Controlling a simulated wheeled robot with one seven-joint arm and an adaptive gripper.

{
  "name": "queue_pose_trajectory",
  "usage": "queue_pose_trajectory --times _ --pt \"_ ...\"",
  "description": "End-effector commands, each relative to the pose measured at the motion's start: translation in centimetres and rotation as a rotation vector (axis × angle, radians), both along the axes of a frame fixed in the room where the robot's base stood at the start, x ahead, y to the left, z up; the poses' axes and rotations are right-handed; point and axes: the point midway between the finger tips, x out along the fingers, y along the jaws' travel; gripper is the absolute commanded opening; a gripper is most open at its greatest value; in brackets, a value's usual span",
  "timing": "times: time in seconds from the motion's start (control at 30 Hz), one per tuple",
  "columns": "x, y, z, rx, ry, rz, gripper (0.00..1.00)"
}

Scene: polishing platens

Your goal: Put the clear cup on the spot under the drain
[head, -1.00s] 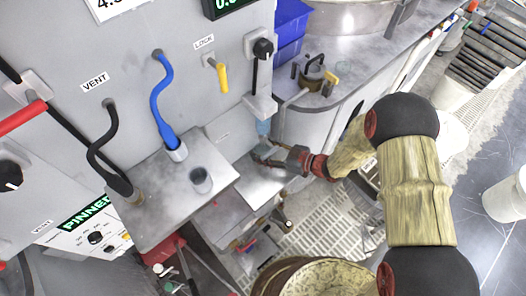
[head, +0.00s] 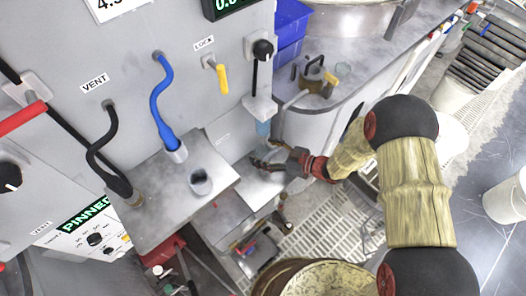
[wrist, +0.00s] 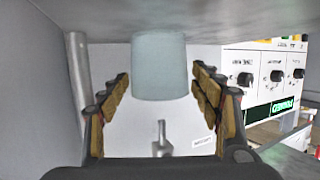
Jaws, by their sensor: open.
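The clear cup (wrist: 160,68), pale and bluish, shows in the wrist view, which is upside down. It stands upright on a grey surface (wrist: 230,18), between my fingers, with a small gap on each side. A narrow grey spout (wrist: 162,135) shows in line with the cup, on the side away from the surface; I take it for the drain. My gripper (wrist: 160,88) is open around the cup. In the head view my gripper (head: 258,153) is low beside the machine wall; the cup is hard to make out there.
A knobbed panel (wrist: 262,75) shows at right in the wrist view.

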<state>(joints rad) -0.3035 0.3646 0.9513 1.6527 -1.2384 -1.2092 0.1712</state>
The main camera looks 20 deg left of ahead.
Motion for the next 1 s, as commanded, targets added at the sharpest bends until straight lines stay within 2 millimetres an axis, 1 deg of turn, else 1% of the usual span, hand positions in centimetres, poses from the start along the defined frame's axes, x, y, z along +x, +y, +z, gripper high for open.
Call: queue_pose_trajectory --times 0.07,0.17,0.27,0.5,0.63,0.8,1.0 --pt "0.0 0.0 0.5 0.0 -0.001 0.0 0.64" --pt "0.0 -1.1 0.8 -0.001 0.0 -0.002 0.64" --pt "-0.1 -2.8 1.4 0.0 0.001 -0.004 0.64" --pt "-0.5 -7.6 2.9 0.0 0.002 -0.005 0.64" --pt "-0.7 -9.6 3.5 0.0 0.001 -0.004 0.64" --pt "-0.9 -11.0 3.8 0.0 0.0 -0.001 0.64" --pt "-1.0 -11.5 3.9 0.0 0.0 0.0 0.64"
